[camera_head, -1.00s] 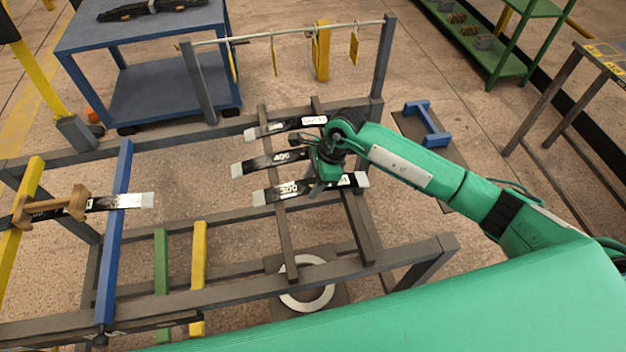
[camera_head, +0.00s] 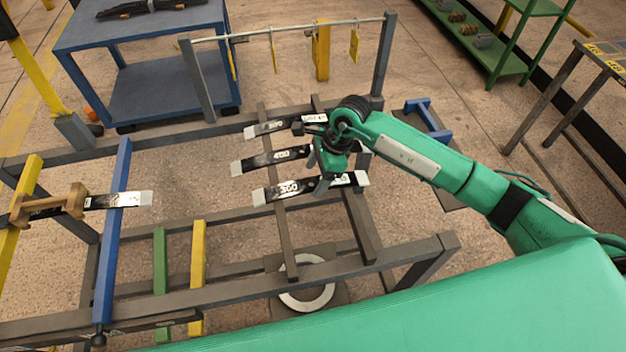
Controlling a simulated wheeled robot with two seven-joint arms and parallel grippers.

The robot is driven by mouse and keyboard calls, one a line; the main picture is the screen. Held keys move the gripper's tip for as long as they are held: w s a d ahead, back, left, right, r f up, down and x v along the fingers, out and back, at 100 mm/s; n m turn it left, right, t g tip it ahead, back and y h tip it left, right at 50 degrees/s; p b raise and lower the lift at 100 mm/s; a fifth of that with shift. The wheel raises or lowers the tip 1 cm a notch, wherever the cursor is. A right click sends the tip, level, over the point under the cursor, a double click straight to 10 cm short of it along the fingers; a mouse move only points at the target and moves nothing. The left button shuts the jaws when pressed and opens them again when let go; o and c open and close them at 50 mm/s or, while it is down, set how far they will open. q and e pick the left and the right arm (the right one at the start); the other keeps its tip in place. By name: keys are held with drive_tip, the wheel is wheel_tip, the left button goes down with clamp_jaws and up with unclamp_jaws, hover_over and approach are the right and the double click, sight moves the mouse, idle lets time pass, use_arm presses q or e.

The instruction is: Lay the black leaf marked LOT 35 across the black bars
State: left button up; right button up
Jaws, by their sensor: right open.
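Two black bars (camera_head: 288,230) run front to back in the right part of the rack. Three black leaves with pale ends lie across them: a far leaf (camera_head: 264,129), a middle leaf marked 400 (camera_head: 262,161) and a near leaf marked 300 (camera_head: 275,191). The far and near leaves carry small white labels too small to read surely, so I cannot tell which is LOT 35. My right gripper (camera_head: 317,172) is open over the right part of the near and middle leaves, with nothing seen between its fingers. It hides part of them. My left gripper is not in view.
Another black leaf (camera_head: 100,202) with a wooden handle lies across a yellow bar and a blue bar (camera_head: 120,200) at left. Shorter green and yellow bars (camera_head: 198,265) stand between. A hanging rail (camera_head: 290,35) rises behind. A blue cart (camera_head: 75,40) stands at back left.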

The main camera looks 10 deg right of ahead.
use_arm(q)
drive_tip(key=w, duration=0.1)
drive_tip(key=b, duration=0.1)
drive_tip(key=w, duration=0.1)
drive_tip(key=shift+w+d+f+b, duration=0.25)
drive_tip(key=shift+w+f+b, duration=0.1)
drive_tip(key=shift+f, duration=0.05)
use_arm(e)
drive_tip(key=v, duration=1.1)
drive_tip(key=shift+d+r, duration=0.1)
